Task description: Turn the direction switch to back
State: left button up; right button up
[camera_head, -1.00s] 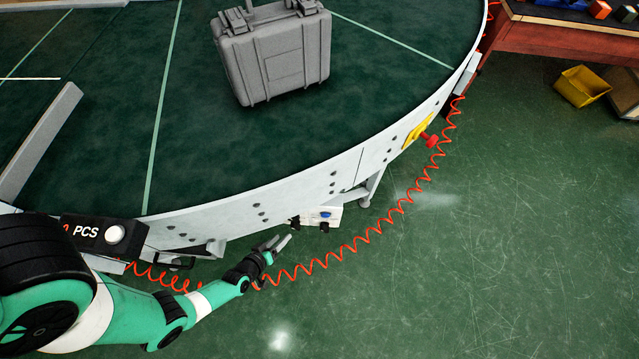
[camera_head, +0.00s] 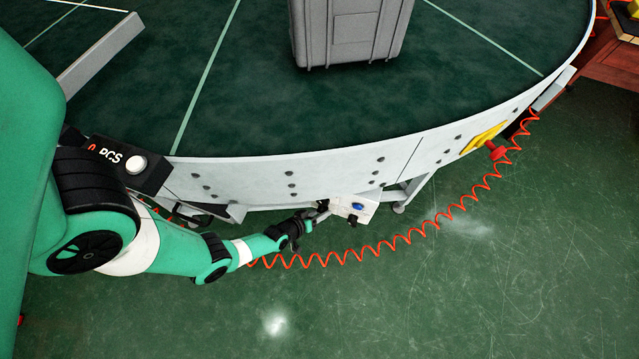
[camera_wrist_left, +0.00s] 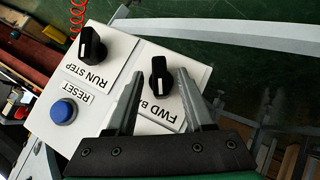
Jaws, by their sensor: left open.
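The direction switch is a black knob (camera_wrist_left: 160,82) with a white mark, on a white control panel (camera_wrist_left: 40,125) beside a partly hidden label starting "FWD". My left gripper (camera_wrist_left: 159,76) is open, with its two fingers on either side of this knob in the left wrist view. I cannot tell whether they touch it. In the head view, my left gripper (camera_head: 319,214) is at the left edge of the control box (camera_head: 341,205) under the conveyor rim. My right gripper is not in view.
The panel also carries a RUN STEP knob (camera_wrist_left: 92,45) and a blue RESET button (camera_wrist_left: 63,111). A coiled red cable (camera_head: 430,228) hangs along the conveyor (camera_head: 300,170). A red emergency button (camera_head: 495,150) is further right. A grey case (camera_head: 350,35) stands on the belt.

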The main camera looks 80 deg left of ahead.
pick_arm(q)
jog(key=shift+s, duration=0.1)
grip_shut()
jog(key=shift+r, duration=0.1)
